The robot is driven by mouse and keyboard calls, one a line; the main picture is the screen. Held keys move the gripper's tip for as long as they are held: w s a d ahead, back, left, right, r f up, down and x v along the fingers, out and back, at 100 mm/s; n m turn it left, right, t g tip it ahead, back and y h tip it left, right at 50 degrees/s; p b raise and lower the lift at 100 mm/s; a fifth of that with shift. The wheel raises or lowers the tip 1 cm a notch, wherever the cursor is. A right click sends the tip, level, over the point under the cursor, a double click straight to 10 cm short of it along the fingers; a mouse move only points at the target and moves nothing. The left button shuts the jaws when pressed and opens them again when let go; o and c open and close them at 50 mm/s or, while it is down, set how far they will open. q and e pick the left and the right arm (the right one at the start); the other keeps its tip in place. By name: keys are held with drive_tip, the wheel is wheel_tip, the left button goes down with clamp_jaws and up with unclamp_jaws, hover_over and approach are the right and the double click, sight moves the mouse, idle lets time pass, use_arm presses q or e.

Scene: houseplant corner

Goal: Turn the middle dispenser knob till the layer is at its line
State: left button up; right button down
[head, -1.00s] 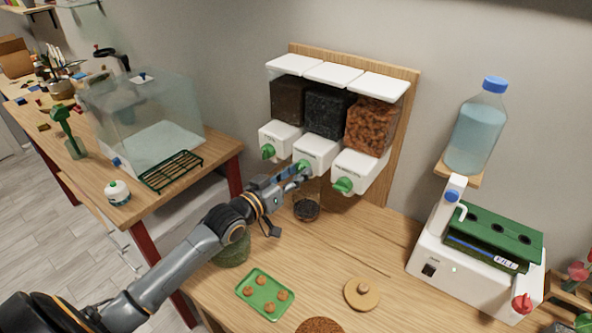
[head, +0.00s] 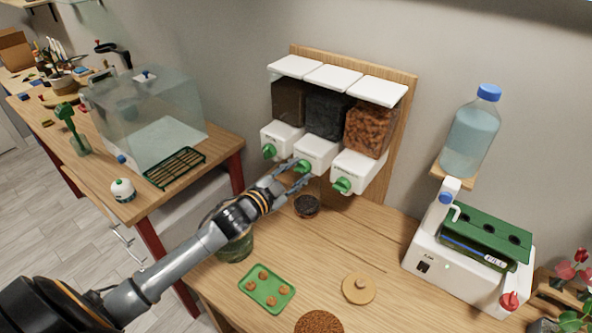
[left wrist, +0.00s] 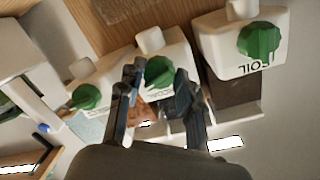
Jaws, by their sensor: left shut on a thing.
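The middle dispenser (head: 314,153) is a white box with a dark hopper (head: 325,113) above it and a green knob (head: 302,166) on its front. My left gripper (head: 296,175) is at this knob. In the left wrist view its two fingers (left wrist: 158,92) stand on either side of the middle knob (left wrist: 159,71), shut on it. A small clear glass (head: 306,206) stands on the table below the dispenser with a dark layer in it. I cannot make out the line on the glass. My right gripper is not in view.
Dispensers with green knobs flank the middle one, left (head: 270,150) and right (head: 342,185). A green tray (head: 280,303) with small brown pieces and a round wooden lid (head: 358,288) lie in front. A white machine (head: 470,273) stands at the right. A green-tinted jar (head: 238,247) is beside my arm.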

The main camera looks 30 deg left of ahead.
use_arm(q)
drive_tip(key=shift+r+m+y, duration=0.1)
drive_tip(key=shift+m+y, duration=0.2)
drive_tip(key=shift+m, duration=1.2)
drive_tip(key=o, duration=1.1)
drive_tip(key=shift+o, duration=0.2)
drive_tip(key=s+a+r, duration=0.1)
drive_tip(key=s, duration=1.1)
drive_tip(key=shift+a, duration=0.35)
